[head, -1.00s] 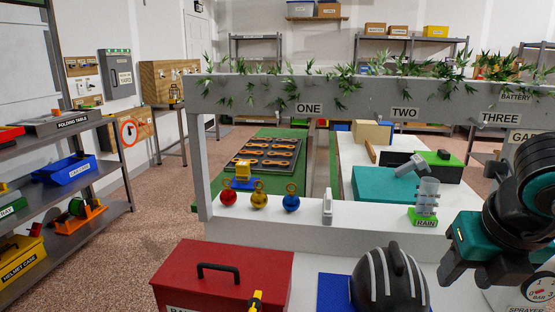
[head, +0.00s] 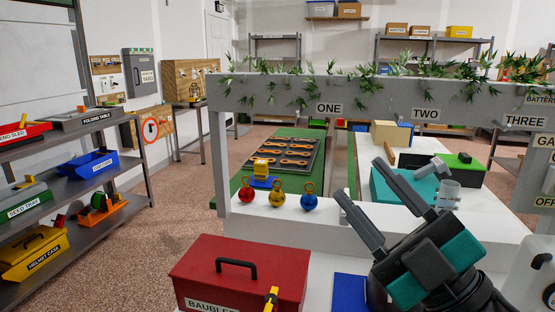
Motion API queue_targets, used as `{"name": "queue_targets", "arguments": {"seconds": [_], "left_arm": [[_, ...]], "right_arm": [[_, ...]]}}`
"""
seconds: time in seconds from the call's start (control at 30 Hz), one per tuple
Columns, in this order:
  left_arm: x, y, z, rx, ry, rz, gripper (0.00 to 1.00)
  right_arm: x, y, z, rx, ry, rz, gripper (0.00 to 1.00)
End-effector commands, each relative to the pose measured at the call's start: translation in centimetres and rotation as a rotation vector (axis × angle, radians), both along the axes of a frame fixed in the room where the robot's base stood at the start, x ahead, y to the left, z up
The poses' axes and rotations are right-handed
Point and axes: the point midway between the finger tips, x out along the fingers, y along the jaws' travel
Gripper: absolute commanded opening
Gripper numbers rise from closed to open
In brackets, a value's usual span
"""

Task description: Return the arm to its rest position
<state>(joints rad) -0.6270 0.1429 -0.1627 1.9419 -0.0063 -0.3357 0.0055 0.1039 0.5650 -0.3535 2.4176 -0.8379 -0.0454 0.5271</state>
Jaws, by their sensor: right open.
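My right gripper (head: 360,180) reaches up from the lower right in the head view. Its two dark grey fingers are spread apart with nothing between them. The fingers point up and to the left, in front of the white ledge (head: 262,230) and the teal block behind it. The wrist, with dark and teal parts, covers the area right of the red box. My left gripper is not in view.
A red box labelled baubles (head: 240,277) stands at the front. Red, yellow and blue baubles (head: 277,195) sit on the ledge. A grey plant-covered beam (head: 380,100) crosses above. Shelves (head: 70,205) stand at the left.

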Motion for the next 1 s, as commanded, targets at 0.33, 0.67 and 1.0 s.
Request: {"name": "queue_targets", "arguments": {"seconds": [0.33, 0.67, 1.0], "left_arm": [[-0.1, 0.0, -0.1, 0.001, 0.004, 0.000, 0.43], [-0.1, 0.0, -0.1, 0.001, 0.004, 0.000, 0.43], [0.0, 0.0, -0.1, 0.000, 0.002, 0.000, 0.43]], "right_arm": [[3.4, -10.7, -17.9, 0.351, 0.882, -0.556, 0.46], [-6.2, -11.9, -32.6, 0.308, 1.607, -0.762, 0.46], [-15.6, -10.2, -38.1, 0.197, 2.058, -0.763, 0.46]]}}
